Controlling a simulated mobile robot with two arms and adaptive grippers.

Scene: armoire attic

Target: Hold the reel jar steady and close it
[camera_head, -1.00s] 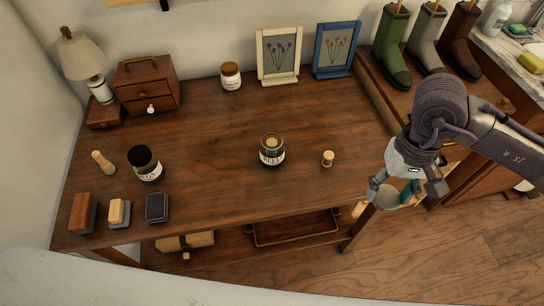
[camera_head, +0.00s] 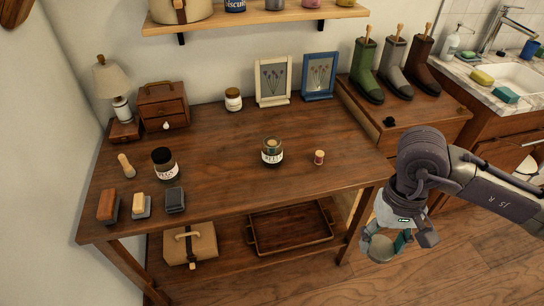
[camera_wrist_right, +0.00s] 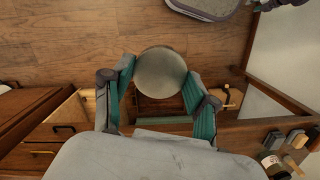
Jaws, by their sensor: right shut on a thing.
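The reel jar (camera_head: 272,151) appears to be the glass jar with a pale label, standing upright and open-topped near the middle of the wooden table, with something light brown inside. My right gripper (camera_head: 384,247) is off the table's front right corner, well away from that jar. It is shut on a round, pale metallic disc, which looks like a lid. The disc (camera_wrist_right: 160,72) shows between both teal fingers in the right wrist view. A small thread reel (camera_head: 319,157) stands to the right of the jar. My left gripper is not in view.
A dark-lidded jar (camera_head: 164,163), brushes and blocks stand on the table's left side. Another jar (camera_head: 233,99) and two picture frames (camera_head: 273,81) are at the back. Boots (camera_head: 366,70) stand on the right cabinet. The table between jar and front edge is clear.

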